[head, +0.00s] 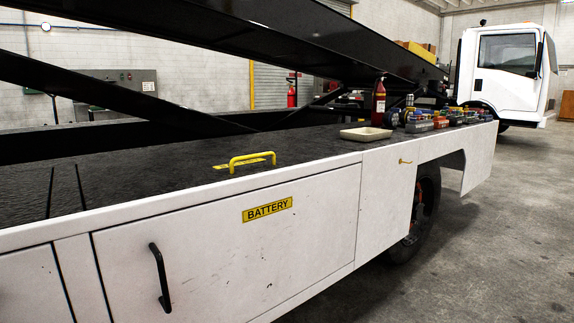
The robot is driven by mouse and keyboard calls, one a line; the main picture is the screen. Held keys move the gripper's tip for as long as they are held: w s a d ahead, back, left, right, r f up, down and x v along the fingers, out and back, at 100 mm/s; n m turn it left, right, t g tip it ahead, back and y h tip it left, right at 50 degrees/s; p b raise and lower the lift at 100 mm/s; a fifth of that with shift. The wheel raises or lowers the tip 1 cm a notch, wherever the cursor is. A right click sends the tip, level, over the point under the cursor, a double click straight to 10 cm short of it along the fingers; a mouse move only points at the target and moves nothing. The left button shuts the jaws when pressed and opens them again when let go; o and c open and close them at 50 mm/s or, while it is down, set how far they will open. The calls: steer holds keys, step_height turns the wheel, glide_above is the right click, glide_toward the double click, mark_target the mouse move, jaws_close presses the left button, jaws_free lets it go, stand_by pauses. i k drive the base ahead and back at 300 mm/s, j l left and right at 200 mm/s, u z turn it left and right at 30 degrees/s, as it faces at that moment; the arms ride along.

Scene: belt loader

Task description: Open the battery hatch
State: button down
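The battery hatch (235,262) is a white side panel with a yellow label (267,209) reading BATTERY. Its black bar handle (160,277) stands upright near the panel's left edge. The hatch looks shut, with dark seams along its left edge and top. Its lower left part runs out of the picture. My gripper does not show in the head view.
A yellow grab handle (252,160) stands on the black deck (130,172) above the hatch. A beige tray (366,134), a red extinguisher (379,103) and several small items sit further right. Black beams cross above. The concrete floor (480,240) at right is clear.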

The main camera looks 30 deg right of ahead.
mark_target(120, 181)
steer(key=i+j+z, duration=0.1)
steer(key=z, duration=0.35)
steer(key=j+z, duration=0.25)
steer(key=z, duration=0.25)
steer(key=i+j+z, duration=0.1)
steer(key=j+z, duration=0.15)
steer(key=z, duration=0.2)
steer(key=j+z, duration=0.25)
steer(key=z, duration=0.25)
